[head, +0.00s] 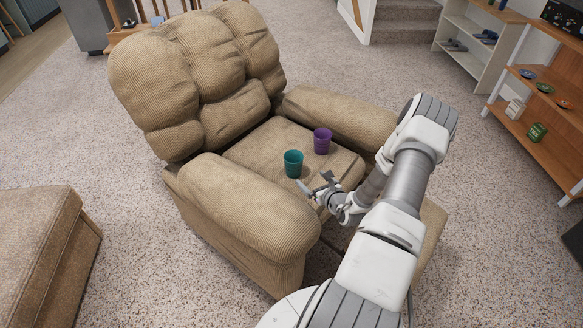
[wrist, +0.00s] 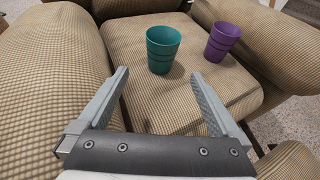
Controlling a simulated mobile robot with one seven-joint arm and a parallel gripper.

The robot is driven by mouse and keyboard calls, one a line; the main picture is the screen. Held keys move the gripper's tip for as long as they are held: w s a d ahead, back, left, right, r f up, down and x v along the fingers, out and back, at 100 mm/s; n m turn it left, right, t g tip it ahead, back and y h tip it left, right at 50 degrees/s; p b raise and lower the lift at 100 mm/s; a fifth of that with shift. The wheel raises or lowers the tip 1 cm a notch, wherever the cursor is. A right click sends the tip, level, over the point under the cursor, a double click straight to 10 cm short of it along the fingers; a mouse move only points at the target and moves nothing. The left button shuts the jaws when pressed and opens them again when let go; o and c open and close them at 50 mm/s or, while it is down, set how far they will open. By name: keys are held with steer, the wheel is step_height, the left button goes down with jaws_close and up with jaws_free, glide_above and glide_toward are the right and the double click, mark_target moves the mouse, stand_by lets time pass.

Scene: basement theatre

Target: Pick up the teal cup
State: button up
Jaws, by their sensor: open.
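A purple cup (head: 322,140) stands upright on the same seat, behind and right of the teal one. The chair's padded arms (head: 253,205) rise on both sides of the seat. A wooden shelf (head: 545,130) with small items stands at the right.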

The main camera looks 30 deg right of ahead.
mark_target(298, 167)
steer(key=shift+h, duration=0.3)
steer(key=b+x, duration=0.1)
steer(key=x, duration=0.4)
steer(key=f+b+x, duration=0.1)
steer(key=b+x, duration=0.1)
steer(key=x, duration=0.4)
steer(key=shift+d+f+b, duration=0.1)
steer(key=shift+d+b, duration=0.05)
steer(key=shift+b, duration=0.15)
steer(key=shift+b+x, duration=1.3)
steer(key=shift+x, duration=1.65)
steer(key=shift+w, duration=0.1)
steer(key=shift+r, duration=0.25)
steer(key=c, duration=1.1)
